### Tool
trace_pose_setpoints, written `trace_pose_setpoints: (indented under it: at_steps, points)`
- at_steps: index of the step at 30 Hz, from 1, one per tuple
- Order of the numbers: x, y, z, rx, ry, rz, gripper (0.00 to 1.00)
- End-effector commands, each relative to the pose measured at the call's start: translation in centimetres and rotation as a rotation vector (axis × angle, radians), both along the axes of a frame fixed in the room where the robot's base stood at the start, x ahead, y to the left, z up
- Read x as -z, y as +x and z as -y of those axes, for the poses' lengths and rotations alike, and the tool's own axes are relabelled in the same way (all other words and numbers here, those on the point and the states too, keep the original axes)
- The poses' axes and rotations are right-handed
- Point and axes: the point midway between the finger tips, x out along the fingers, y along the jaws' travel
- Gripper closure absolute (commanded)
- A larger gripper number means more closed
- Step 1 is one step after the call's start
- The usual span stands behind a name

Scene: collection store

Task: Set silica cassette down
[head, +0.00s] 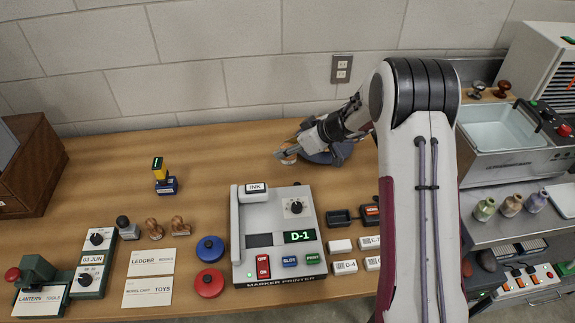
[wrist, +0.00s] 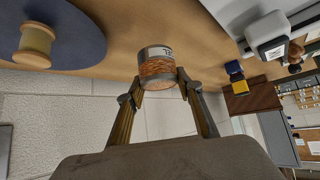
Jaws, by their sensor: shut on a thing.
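The silica cassette (wrist: 157,66) is a short cylinder with orange beads behind a clear wall, a grey rim and a white label. My gripper (wrist: 160,82) is shut on it, one finger on each side, in the wrist view. In the head view my gripper (head: 291,152) reaches in from the right, behind the marker printer, and the cassette (head: 289,160) shows small and partly covered at its tips. It is at or just above the wooden table (head: 215,150); I cannot tell whether it touches.
A dark blue round mat (wrist: 85,40) with a wooden spool (wrist: 36,45) lies beside the cassette. The marker printer (head: 278,262) stands in front, and a yellow-and-blue stamp (head: 165,180) stands to the left. The table between stamp and gripper is clear. The wall (head: 190,95) is behind.

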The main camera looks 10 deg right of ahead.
Motion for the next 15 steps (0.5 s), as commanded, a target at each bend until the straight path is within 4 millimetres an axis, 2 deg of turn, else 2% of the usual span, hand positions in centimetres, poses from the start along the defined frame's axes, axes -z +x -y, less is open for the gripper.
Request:
trace_pose_setpoints:
  at_steps: [3, 6, 15]
  points:
    - [1.7, 0.0, 0.0, 0.000, 0.000, -0.002, 0.90]
    - [2.6, 0.0, 0.0, 0.000, 0.001, -0.001, 0.90]
    - [3.1, 0.0, 0.0, -0.001, 0.000, 0.001, 0.90]
